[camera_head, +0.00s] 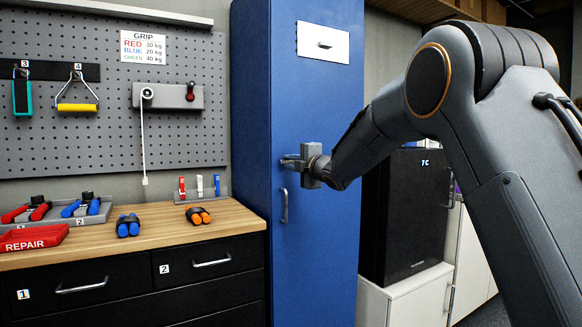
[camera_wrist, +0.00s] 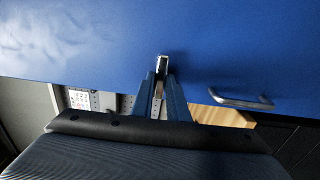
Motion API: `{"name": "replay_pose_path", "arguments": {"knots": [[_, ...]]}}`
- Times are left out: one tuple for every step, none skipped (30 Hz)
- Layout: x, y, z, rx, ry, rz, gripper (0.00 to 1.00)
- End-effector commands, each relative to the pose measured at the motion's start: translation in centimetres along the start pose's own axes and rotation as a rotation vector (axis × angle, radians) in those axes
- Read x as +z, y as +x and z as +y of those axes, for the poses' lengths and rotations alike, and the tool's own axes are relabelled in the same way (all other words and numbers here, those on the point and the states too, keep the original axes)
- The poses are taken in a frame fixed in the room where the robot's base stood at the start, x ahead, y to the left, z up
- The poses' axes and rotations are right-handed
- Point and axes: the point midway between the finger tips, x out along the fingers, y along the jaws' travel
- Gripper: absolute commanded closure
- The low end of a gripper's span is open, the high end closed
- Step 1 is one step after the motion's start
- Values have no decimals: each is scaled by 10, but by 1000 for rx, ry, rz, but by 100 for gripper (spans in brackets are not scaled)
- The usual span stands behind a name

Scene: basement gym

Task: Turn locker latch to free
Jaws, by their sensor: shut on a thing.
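The tall blue locker (camera_head: 318,95) stands in the middle of the head view, and its blue door (camera_wrist: 80,40) fills the top of the wrist view. My gripper (camera_head: 290,161) is at the door, above the locker's metal pull handle (camera_head: 284,205). In the wrist view my gripper (camera_wrist: 161,78) has its two fingers closed on a small metal latch (camera_wrist: 162,62). The latch is mostly hidden by the fingers, so I cannot tell its exact angle. The locker door looks shut. The pull handle also shows at the right of the wrist view (camera_wrist: 240,100).
A wooden-topped workbench (camera_head: 165,230) with black drawers stands left of the locker, carrying hand grips and a red REPAIR tray (camera_head: 35,238). A pegboard (camera_head: 60,140) hangs behind it. A black cabinet (camera_head: 408,220) on a white unit (camera_head: 420,295) stands right, beyond my arm.

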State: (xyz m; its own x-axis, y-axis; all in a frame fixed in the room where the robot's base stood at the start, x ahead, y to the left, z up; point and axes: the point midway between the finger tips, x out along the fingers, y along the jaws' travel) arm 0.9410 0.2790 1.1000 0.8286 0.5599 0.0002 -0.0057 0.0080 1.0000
Motion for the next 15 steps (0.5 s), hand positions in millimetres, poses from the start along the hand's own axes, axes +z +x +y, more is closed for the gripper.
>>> {"name": "replay_pose_path", "arguments": {"knots": [[0,0,-1,-1,-4,0,100],[0,0,-1,-1,-6,0,100],[0,0,-1,-1,-7,0,100],[0,0,0,-1,-7,0,100],[0,0,0,-1,-7,0,100],[0,0,0,-1,-7,0,100],[0,0,0,-1,-7,0,100],[0,0,0,-1,-7,0,100],[0,0,0,-1,-7,0,100],[0,0,0,-1,-7,0,100],[0,0,0,-1,-7,0,100],[0,0,0,-1,-7,0,84],[0,0,0,-1,-7,0,79],[0,0,0,-1,-7,0,74],[0,0,0,-1,-7,0,67]]}}
